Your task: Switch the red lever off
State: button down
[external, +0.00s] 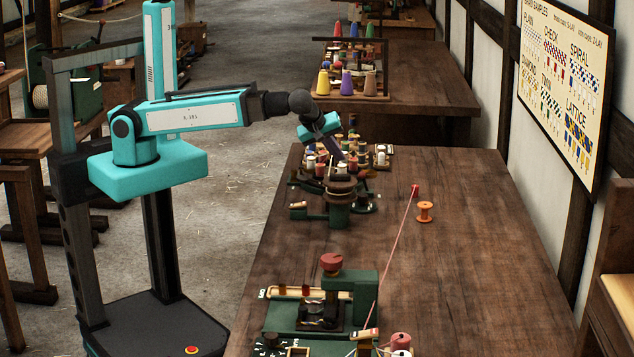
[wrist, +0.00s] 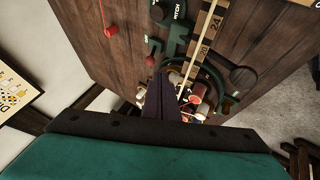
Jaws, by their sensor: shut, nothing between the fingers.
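A round red knob (external: 331,262) tops a green machine (external: 366,284) at the near end of the bench in the external view. A small red piece (external: 415,190) ends a pink cord farther up the bench; a similar red piece with a cord (wrist: 110,30) shows in the wrist view. My gripper (external: 338,153) is shut and empty, pointing down over the bench's far left part, well away from the red knob. Its dark closed fingers (wrist: 161,98) also show in the wrist view, over a cluster of spools.
A green fixture (external: 339,214) stands just below my gripper in the picture, with several spools (external: 381,156) behind it. An orange spool (external: 425,212) stands on the bench (external: 475,270). The bench's right side is mostly clear. A cord slants across its middle.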

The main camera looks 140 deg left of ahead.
jog(key=shift+a+f, duration=0.1)
dwell(0.4)
jog(key=p, duration=0.3)
send_near(364, 182)
jog(key=shift+s+a+f, duration=0.5)
jog(key=shift+s+f, duration=0.15)
jog(key=shift+f, duration=0.2)
jog(key=shift+s+a+f, duration=0.55)
jog(key=shift+s+f, duration=0.15)
jog(key=shift+f, duration=0.2)
jog(key=shift+w+a+r+g+h, duration=0.35)
jog(key=shift+w+a+g+h, duration=0.05)
jog(key=shift+h, duration=0.1)
jog(key=shift+w+a+r+m+g+h+b, duration=0.15)
jog(key=shift+w+a+r+m+g+h, duration=0.1)
jog(key=shift+w+a+g+h, duration=0.3)
jog(key=shift+w+a+r+m+g+h+b, duration=0.2)
jog(key=shift+w+a+g+h, duration=0.1)
jog(key=shift+w+a, duration=0.4)
jog(key=shift+w+a+r+m+g+h+b, duration=0.1)
jog(key=shift+w+a+r+m+g+h, duration=0.15)
jog(key=shift+w+a+g+h, duration=0.3)
jog(key=shift+w+a, duration=0.1)
